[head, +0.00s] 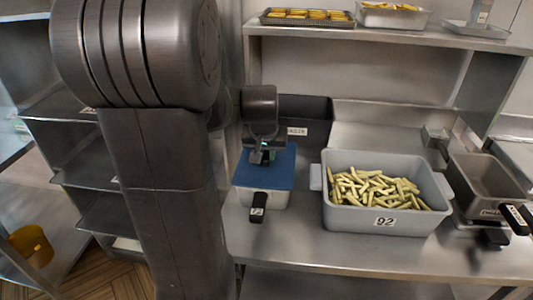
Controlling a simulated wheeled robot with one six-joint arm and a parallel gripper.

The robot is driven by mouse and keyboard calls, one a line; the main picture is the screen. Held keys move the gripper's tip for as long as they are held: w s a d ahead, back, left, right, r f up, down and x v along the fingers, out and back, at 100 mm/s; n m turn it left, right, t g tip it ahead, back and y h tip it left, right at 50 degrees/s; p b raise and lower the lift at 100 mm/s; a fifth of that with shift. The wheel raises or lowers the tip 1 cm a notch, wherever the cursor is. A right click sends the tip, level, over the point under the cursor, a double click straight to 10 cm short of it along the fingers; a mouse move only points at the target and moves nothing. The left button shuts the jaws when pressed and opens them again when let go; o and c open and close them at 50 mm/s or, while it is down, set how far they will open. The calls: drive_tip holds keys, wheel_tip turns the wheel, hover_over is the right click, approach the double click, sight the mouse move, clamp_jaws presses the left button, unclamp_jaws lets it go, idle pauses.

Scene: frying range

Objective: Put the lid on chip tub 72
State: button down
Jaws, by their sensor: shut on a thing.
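My gripper (262,156) points down over a blue lid (280,169) left of the worktop's middle. It is shut on the lid near its far half; the grip point itself is mostly hidden by the fingers. The lid lies flat over a whitish container (277,198) with a black tab (258,207) at its front. The tab's marking is too small to read. I cannot tell whether the lid touches the rim. A grey tub (336,218) marked 92, full of pale chips (375,189), stands open to the right. No number 72 is readable.
A dark bin (316,109) with a partly hidden label stands behind the lid. Metal baskets (487,178) with black handles are at the right. A raised shelf (390,38) with trays of food runs along the back. My arm blocks the left middle.

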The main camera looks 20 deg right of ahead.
drive_tip(key=shift+f, duration=0.1)
drive_tip(key=c, duration=1.3)
unclamp_jaws()
drive_tip(key=shift+o, duration=0.2)
drive_tip(key=v, duration=1.3)
drive_tip(key=shift+r, duration=0.45)
drive_tip(key=shift+f, duration=0.1)
drive_tip(key=x, duration=1.3)
drive_tip(key=shift+f, duration=0.4)
drive_tip(key=shift+r, duration=0.3)
